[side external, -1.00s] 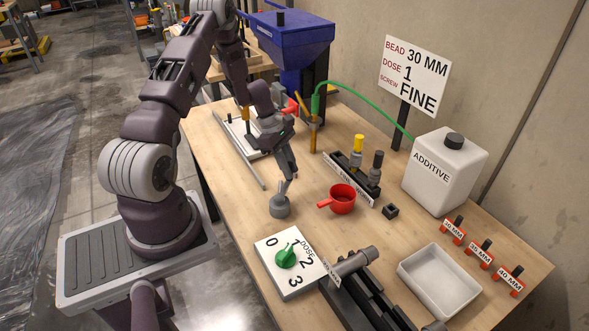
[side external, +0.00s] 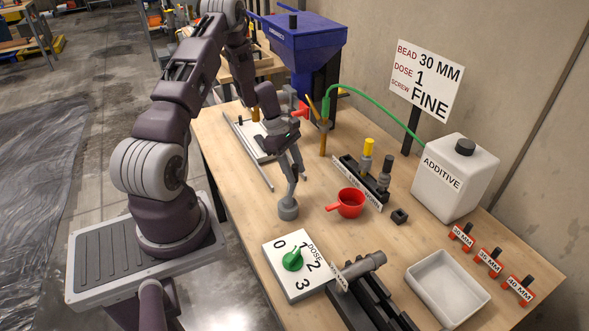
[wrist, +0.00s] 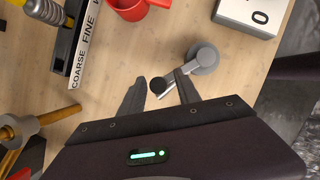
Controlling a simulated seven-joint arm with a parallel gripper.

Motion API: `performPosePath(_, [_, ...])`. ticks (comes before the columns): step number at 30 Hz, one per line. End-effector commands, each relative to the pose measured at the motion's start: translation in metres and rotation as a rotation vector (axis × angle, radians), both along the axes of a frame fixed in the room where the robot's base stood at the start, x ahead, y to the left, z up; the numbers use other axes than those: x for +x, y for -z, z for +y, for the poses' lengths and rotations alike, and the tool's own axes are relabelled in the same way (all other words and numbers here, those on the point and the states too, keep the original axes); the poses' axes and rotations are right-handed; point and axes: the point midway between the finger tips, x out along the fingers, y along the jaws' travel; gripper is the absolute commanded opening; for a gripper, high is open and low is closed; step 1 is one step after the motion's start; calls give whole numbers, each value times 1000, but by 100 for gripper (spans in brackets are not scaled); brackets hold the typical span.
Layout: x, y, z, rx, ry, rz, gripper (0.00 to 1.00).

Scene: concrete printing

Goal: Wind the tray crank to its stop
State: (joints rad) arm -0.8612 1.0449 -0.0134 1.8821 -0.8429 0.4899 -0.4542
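The grey crank (side external: 288,210) has a round hub standing on the table in front of my gripper. In the wrist view its hub (wrist: 205,58) carries a short arm and a pale rod with a dark round end. My gripper (side external: 294,176) points down over the crank. In the wrist view my gripper (wrist: 160,92) has its two dark fingers apart, with the rod's dark end between them. There is a visible gap to the left finger; the right finger overlaps the rod in the picture, and I cannot tell whether they touch.
A red cup (side external: 350,203) and a screw rack (side external: 357,183) stand right of the crank. A numbered dial plate (side external: 293,285) with a green knob lies in front. A white tray (side external: 428,262) and additive jug (side external: 455,180) are farther right. Bare table surrounds the crank.

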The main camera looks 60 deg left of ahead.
Motion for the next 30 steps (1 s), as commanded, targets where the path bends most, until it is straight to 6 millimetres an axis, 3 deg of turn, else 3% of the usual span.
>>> performPosePath(10, [0, -5, 2, 1, 0, -2, 41])
performPosePath(18, [-10, -54, 19, 2, 1, -3, 41])
performPosePath(21, [-12, -64, 22, 0, 0, -2, 41])
performPosePath(30, [-13, -66, 23, 0, 7, -1, 41])
